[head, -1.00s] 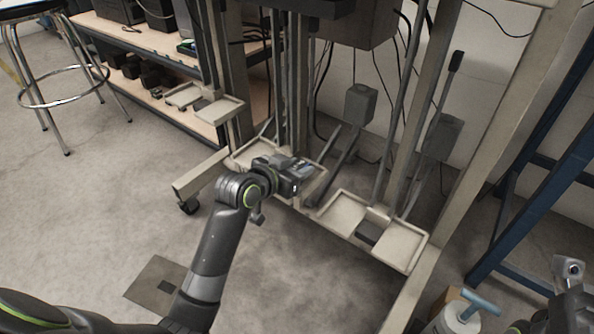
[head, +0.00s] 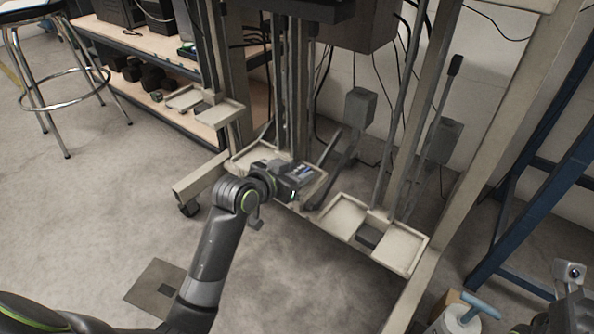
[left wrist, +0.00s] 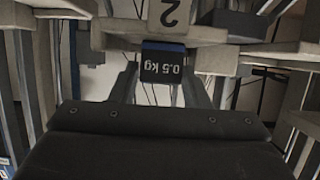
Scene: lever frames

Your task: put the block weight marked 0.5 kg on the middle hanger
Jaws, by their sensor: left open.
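The 0.5 kg block (left wrist: 163,66) is dark with a blue band, and its lettering is upside down in the left wrist view. It is at the middle hanger, against the tray part marked 2 (left wrist: 172,14). In the head view the middle hanger's pale tray (head: 243,158) is partly hidden by my left gripper (head: 296,183). My left gripper is open at the front of that tray, close to the block. Its dark body (left wrist: 160,145) fills the bottom of the left wrist view. The fingertips are hard to make out.
The left hanger tray (head: 228,110) and right hanger tray (head: 405,250) are empty, each with a slot. A shelf (head: 160,40) with dark weights stands at the back left. A stool (head: 65,100) is far left, a blue frame (head: 530,170) right.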

